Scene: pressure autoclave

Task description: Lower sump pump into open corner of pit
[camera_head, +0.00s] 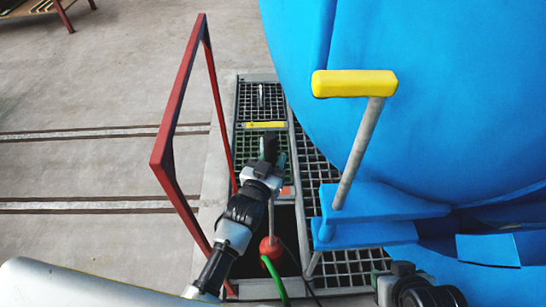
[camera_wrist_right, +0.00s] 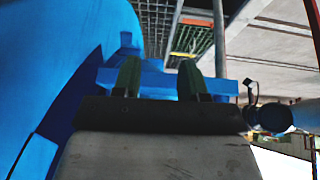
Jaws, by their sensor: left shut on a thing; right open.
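The sump pump (camera_head: 270,246) shows as a red body with a green hose, at the dark open corner of the pit (camera_head: 289,222). A thin light rod rises from it toward my left gripper (camera_head: 268,150). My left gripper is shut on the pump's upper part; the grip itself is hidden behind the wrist. The pump looks upright, but its lower end and depth in the opening are hard to tell. My right gripper (camera_wrist_right: 158,80) is open and empty, pointing toward blue steps in the right wrist view.
Metal grating (camera_head: 322,172) covers the floor around the opening. A red guard rail (camera_head: 184,95) stands left. The blue vessel (camera_head: 430,110) and its blue steps (camera_head: 385,203) crowd the right. A yellow-topped handle (camera_head: 354,84) stands above the steps.

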